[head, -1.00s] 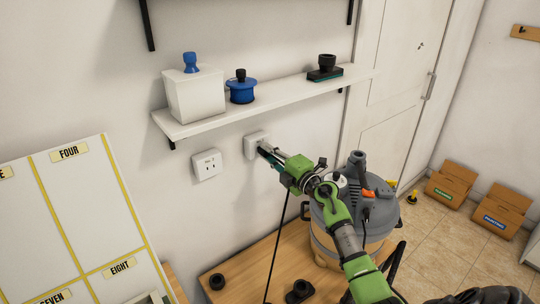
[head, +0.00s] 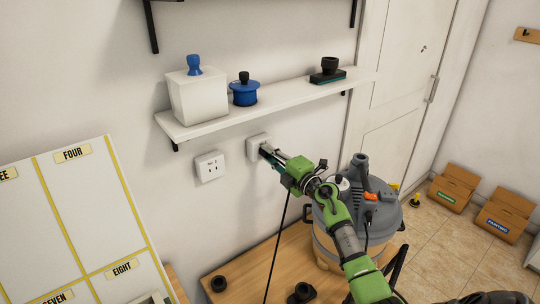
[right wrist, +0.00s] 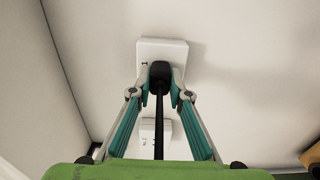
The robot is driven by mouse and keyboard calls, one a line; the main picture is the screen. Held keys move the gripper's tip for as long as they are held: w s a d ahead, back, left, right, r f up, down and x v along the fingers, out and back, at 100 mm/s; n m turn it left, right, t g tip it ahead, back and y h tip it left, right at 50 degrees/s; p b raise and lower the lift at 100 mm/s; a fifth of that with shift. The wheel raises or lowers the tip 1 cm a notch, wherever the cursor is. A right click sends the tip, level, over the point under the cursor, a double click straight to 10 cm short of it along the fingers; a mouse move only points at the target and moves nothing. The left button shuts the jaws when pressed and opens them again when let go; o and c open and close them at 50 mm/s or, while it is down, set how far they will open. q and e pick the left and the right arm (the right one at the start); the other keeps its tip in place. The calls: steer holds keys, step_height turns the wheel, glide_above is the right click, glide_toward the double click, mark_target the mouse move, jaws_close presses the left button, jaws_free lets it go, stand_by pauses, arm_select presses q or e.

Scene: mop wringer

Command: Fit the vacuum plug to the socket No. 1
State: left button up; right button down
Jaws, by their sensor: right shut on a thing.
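My right gripper (head: 268,153) is shut on the black vacuum plug (right wrist: 160,72), with its fingertips right in front of the right-hand white wall socket (head: 255,144). In the right wrist view this socket (right wrist: 152,47) is straight behind the plug. The plug is at the socket face, but I cannot tell how far it is in. The black cord (head: 279,235) hangs down from the plug. A second white socket (head: 209,167) is on the wall to the left; its small label looks like No. 2. The grey vacuum (head: 352,215) stands on the wooden table. My left gripper is not in view.
A shelf (head: 215,125) above the sockets bears a white box (head: 198,97), a blue pot (head: 244,93) and a black-and-teal item (head: 328,72). Dark round pieces (head: 218,284) lie on the table (head: 255,272). A yellow-lined board (head: 75,215) is at the left.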

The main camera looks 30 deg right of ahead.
steer(key=c, duration=1.8)
jaws_free()
steer(key=shift+w, duration=0.1)
